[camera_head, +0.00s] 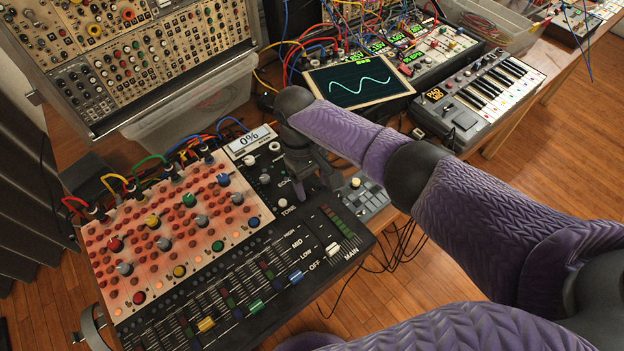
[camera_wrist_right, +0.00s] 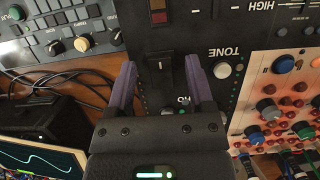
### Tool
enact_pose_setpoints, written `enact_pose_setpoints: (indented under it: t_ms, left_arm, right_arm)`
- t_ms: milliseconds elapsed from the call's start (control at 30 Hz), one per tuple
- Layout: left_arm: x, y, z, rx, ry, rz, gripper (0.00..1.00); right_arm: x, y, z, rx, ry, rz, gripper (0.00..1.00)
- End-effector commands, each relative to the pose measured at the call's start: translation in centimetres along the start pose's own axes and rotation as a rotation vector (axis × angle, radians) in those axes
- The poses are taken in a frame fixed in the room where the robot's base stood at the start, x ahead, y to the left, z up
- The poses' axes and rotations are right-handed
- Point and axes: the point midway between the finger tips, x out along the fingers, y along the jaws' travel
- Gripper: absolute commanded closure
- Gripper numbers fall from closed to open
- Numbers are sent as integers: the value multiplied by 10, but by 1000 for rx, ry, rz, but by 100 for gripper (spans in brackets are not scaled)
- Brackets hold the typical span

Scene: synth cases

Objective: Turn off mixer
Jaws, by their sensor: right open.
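The mixer (camera_head: 255,290) is a dark console with a pinkish knob panel, colored faders, and the labels HIGH, MID, LOW, OFF and MAIN. A small display (camera_head: 249,141) at its top reads 0%. My right gripper (camera_head: 314,187) is over the mixer's upper right part, beside the TONE label, and hides some of the panel in the head view. In the right wrist view my right gripper (camera_wrist_right: 163,78) is open, its two purple fingers on either side of a black switch lever (camera_wrist_right: 165,68). Whether the fingers touch it is not clear. My left gripper is not in view.
A screen with a sine wave (camera_head: 358,84), a small keyboard (camera_head: 484,97) and a modular synth case (camera_head: 125,55) stand behind the mixer. Patch cables arch over the mixer's back edge. A small grey pad unit (camera_head: 366,207) lies at its right.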

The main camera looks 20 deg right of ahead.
Motion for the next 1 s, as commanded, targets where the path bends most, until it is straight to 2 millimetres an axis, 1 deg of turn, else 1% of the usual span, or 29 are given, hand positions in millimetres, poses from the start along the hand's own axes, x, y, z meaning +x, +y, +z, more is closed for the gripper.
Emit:
enact_pose_setpoints:
  t_ms: [67, 133, 167, 300, 400, 500, 633, 1000]
  left_arm:
    - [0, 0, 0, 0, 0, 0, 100]
    - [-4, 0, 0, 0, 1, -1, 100]
    - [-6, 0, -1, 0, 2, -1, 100]
    - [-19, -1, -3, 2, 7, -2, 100]
    - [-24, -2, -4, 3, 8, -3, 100]
    - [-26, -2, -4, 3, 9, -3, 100]
    - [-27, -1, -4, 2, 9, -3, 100]
    - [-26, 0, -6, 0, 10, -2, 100]
  right_arm:
    - [-1, 0, 0, 0, 0, 0, 32]
    - [-10, 0, 0, 0, 3, 0, 32]
    - [-16, 0, 0, 0, 3, -1, 32]
    - [-54, 0, 0, 0, 5, -1, 32]
    - [-77, 0, 0, 0, 3, 0, 32]
    - [-92, 0, 0, -1, 2, 1, 32]
    - [-100, 0, 0, 0, 0, 0, 32]
    - [-99, 0, 0, 0, 0, 0, 32]
